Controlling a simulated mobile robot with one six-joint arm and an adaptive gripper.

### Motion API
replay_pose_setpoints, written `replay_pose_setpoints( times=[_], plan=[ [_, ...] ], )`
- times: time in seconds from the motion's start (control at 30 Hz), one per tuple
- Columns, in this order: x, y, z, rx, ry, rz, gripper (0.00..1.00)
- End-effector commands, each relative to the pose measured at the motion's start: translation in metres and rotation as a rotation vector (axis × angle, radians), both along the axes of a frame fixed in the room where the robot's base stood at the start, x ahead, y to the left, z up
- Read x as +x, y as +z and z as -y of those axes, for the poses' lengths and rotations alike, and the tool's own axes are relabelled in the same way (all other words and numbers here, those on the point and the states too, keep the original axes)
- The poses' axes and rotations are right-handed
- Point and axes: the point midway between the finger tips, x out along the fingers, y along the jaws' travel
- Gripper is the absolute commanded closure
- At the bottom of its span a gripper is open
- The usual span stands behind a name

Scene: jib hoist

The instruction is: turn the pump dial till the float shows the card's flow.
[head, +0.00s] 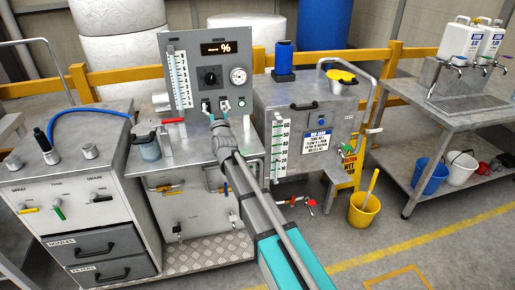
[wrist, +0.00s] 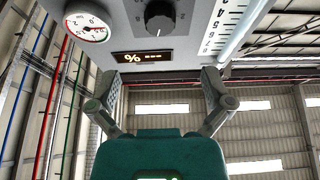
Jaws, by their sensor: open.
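The grey pump panel (head: 193,62) stands upright on the steel cabinet. Its black dial (head: 209,76) sits in the middle, below a lit display with a % sign (head: 215,48). A white flow scale tube (head: 180,80) is on the panel's left; I cannot make out the float. My gripper (head: 217,110) is open and empty at the panel's lower edge, below the dial. In the wrist view, which is upside down, the dial (wrist: 160,16) is beyond the open fingers (wrist: 163,88), touching neither. A blue-and-white card (head: 318,141) is on the tank; its small text is unreadable.
A round gauge (head: 238,75) is right of the dial. A blue-lidded jar (head: 147,147) and a red-handled valve (head: 172,121) are left of my arm. The tank (head: 290,100) stands close on the right. A yellow bucket (head: 363,210) is on the floor.

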Motion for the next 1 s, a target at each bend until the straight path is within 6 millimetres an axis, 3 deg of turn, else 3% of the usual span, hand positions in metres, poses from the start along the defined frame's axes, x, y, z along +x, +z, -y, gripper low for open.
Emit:
replay_pose_setpoints(
  times=[0.13,0.47,1.0],
  plan=[
    [-0.018,-0.009,0.005,0.000,0.000,-0.002,0.00],
    [-0.018,-0.019,0.026,-0.059,0.031,-0.165,0.00],
    [-0.038,-0.050,0.068,-0.144,0.062,-0.460,0.00]
  ],
)
